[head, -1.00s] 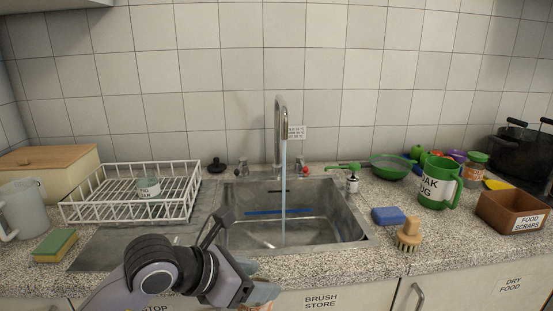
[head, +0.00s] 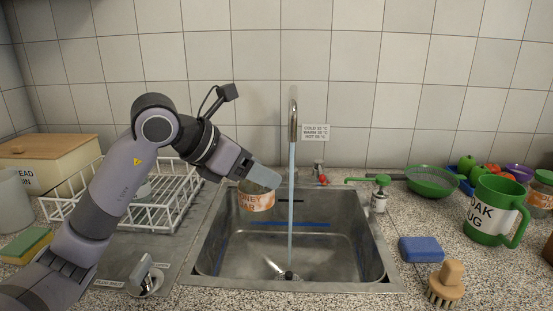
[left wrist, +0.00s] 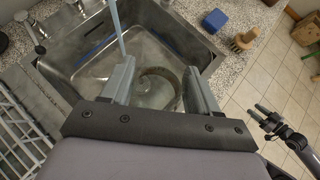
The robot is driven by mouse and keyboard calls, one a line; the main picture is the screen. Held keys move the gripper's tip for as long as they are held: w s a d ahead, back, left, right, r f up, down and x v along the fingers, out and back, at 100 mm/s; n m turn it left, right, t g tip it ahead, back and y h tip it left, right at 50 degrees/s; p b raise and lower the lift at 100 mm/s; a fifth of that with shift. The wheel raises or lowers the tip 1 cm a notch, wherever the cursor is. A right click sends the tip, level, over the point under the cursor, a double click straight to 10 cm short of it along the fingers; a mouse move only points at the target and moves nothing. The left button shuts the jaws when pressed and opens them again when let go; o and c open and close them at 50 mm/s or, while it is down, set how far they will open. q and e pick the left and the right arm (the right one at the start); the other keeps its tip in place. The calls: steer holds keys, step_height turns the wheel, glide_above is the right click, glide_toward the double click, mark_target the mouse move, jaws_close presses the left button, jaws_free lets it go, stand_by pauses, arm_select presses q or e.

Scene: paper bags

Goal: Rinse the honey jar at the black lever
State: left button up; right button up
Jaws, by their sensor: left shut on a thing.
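My left gripper (head: 262,176) is shut on the honey jar (head: 257,199), a clear jar with an orange-and-white label. It holds the jar over the left back part of the sink, left of the running water (head: 291,200) and apart from it. In the left wrist view, the jar (left wrist: 158,88) sits between the two grey fingers (left wrist: 160,85). The black lever is hidden behind my left arm in the head view; a dark knob (left wrist: 4,42) shows at the left wrist view's edge. My right gripper (left wrist: 262,115) appears there, empty, fingers apart.
The sink (head: 340,255) has a steel tap (head: 293,122) and a red-topped lever (head: 322,180). A soap bottle (head: 380,195), blue sponge (head: 421,249), brush (head: 446,282) and green mug (head: 493,210) stand right. A white rack (head: 165,215) stands left.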

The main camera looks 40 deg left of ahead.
arm_select(q)
steer(key=shift+w+r, duration=0.1)
steer(key=shift+w, duration=0.25)
steer(key=shift+w+a+p, duration=0.1)
steer(key=shift+w+p, duration=0.35)
steer(key=shift+w, duration=0.3)
steer(key=w+a+f+p, duration=0.2)
steer(key=w, duration=1)
steer(key=shift+f+p, duration=0.4)
steer(key=shift+d, duration=0.15)
steer(key=shift+d, duration=0.45)
steer(key=shift+a, duration=0.15)
steer(key=shift+a, duration=0.5)
steer(key=shift+d, duration=0.2)
steer(key=shift+d, duration=0.45)
